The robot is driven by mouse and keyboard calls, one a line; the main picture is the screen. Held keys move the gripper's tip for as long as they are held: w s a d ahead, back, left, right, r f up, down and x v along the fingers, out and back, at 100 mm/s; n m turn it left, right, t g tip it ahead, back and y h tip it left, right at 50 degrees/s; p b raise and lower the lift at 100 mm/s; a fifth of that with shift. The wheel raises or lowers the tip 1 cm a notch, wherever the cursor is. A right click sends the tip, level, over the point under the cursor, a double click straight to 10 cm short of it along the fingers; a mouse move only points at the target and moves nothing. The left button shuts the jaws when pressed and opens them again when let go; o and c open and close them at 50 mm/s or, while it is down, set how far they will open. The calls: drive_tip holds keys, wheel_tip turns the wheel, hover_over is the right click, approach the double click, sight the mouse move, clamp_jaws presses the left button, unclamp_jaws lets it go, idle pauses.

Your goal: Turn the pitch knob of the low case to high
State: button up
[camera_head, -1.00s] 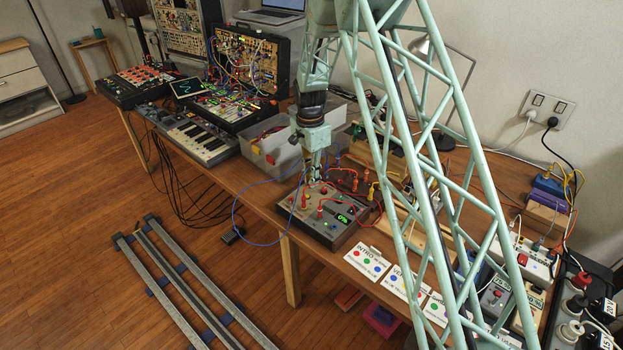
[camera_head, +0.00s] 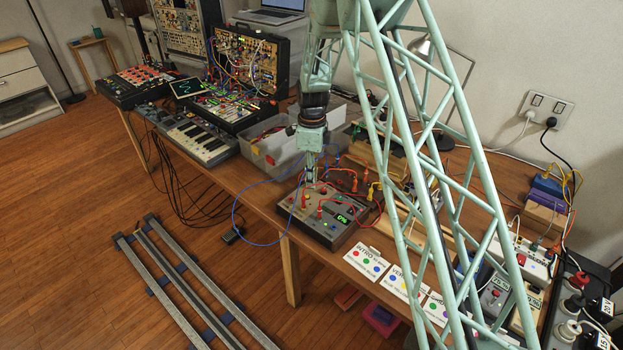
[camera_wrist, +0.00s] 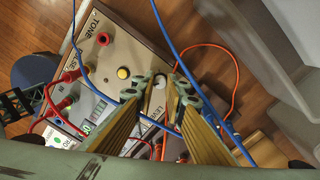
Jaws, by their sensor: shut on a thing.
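The low case (camera_head: 309,228) is a grey box with a sloped panel near the table's front edge. It has red posts, plugged cables and a small green display (camera_head: 345,218) whose figures are hard to read. My gripper (camera_head: 309,181) points down over the back part of its panel. In the wrist view my gripper (camera_wrist: 161,82) is shut on a small pale knob (camera_wrist: 160,79) on the panel. The brass fingers hide part of it, and I cannot read its label. A yellow button (camera_wrist: 123,73) and the words TONE and LEVEL show nearby.
Blue, red and orange cables run close around my fingers and over the case. A clear plastic bin (camera_head: 275,150) stands behind to the left. Printed cards (camera_head: 367,262) lie to the right at the table's edge. A keyboard (camera_head: 203,138) is farther left.

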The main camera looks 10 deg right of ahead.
drive_tip(key=shift+m, duration=1.1)
drive_tip(key=o, duration=0.9)
drive_tip(key=shift+r, duration=0.15)
drive_tip(key=shift+w+d+r, duration=0.1)
drive_tip(key=shift+r, duration=2.85)
drive_tip(key=shift+w+d+r, duration=0.1)
drive_tip(key=shift+r, duration=2.8)
drive_tip(key=shift+s, duration=0.1)
